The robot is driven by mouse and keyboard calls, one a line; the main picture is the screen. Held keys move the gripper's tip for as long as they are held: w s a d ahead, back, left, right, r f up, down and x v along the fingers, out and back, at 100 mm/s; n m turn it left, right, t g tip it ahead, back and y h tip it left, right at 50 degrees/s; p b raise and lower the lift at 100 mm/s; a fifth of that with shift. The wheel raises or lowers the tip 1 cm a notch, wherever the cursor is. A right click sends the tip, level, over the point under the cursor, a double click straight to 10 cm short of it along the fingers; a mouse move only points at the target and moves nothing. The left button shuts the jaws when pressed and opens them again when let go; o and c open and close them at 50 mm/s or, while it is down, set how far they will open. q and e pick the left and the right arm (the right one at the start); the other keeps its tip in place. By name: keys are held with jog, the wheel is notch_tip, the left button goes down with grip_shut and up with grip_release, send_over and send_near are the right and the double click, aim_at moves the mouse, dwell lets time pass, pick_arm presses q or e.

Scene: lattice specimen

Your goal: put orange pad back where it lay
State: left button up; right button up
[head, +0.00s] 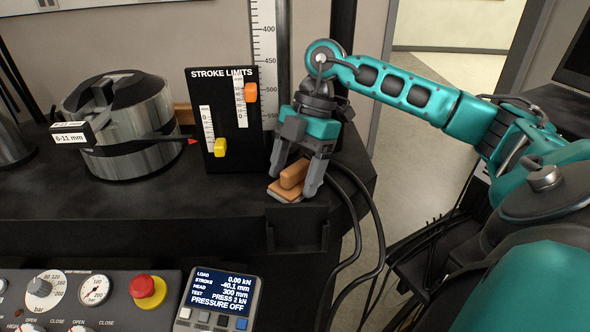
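The orange pad (286,191) is a flat piece with a raised orange block on top. It sits at the right front end of the dark bench, just above a dark plate on the bench's front. My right gripper (292,181) reaches down over it from above, with one finger on each side of the raised block. The right finger covers part of the pad. I cannot tell whether the fingers press on the block or stand slightly apart from it. My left gripper is not in view.
Behind the pad stands a black STROKE LIMITS panel (222,140) with orange and yellow sliders, beside a vertical scale (264,60). A metal cylinder (125,130) stands left. In front are a control panel with a red button (147,287) and a display (219,298). Black cables hang right.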

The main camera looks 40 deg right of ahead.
aim_at(306, 159)
jog(key=shift+o, duration=1.2)
jog(key=p+v, duration=0.1)
jog(key=v, duration=0.5)
jog(key=shift+d+r, duration=0.1)
jog(key=shift+r, duration=0.25)
jog(key=shift+d+r, duration=0.2)
jog(key=shift+r, duration=0.25)
